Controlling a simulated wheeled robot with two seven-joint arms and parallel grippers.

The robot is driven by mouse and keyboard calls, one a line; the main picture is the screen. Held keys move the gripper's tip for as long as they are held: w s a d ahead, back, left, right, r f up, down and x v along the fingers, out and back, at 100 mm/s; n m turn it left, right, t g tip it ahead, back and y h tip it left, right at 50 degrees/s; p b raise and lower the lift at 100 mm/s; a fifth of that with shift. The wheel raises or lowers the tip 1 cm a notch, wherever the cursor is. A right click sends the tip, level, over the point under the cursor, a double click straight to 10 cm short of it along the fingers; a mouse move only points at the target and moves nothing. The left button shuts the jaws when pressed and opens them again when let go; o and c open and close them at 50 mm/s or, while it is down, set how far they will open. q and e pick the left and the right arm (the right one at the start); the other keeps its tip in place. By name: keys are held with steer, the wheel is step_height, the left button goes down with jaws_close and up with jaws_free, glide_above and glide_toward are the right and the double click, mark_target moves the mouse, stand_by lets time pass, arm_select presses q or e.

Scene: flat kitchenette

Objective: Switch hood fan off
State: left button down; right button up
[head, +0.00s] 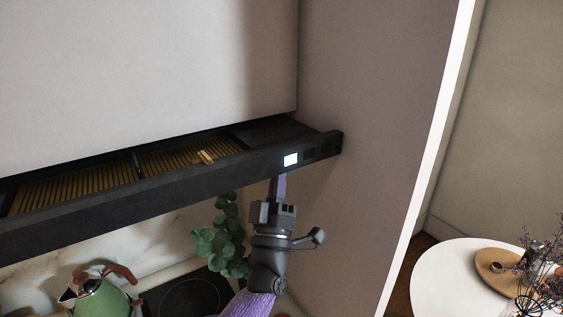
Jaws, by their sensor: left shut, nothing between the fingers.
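The dark range hood (180,187) runs across the picture from the left to the centre right, tilted in view. A lit white panel (291,159) sits on its front edge near the right end, with a darker square (309,154) just right of it. My left gripper (278,186) is below the lit panel, its fingers shut and empty, pointing up at the hood's front edge. I cannot tell whether the fingertips touch the hood. My right gripper is not in view.
A green kettle (100,301) and a dark cooktop (188,298) are below the hood. A leafy plant (226,240) stands left of my gripper. A wall panel (385,110) closes the right side. A white round table (450,275) with a wooden tray (490,262) is beyond it.

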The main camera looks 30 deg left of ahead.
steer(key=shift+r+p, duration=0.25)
steer(key=shift+p, duration=0.05)
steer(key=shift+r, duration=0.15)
stand_by(0.4)
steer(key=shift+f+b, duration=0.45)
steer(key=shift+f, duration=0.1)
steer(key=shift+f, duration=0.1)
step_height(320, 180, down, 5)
steer(key=b, duration=0.5)
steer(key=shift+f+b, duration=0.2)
steer(key=shift+b, duration=0.1)
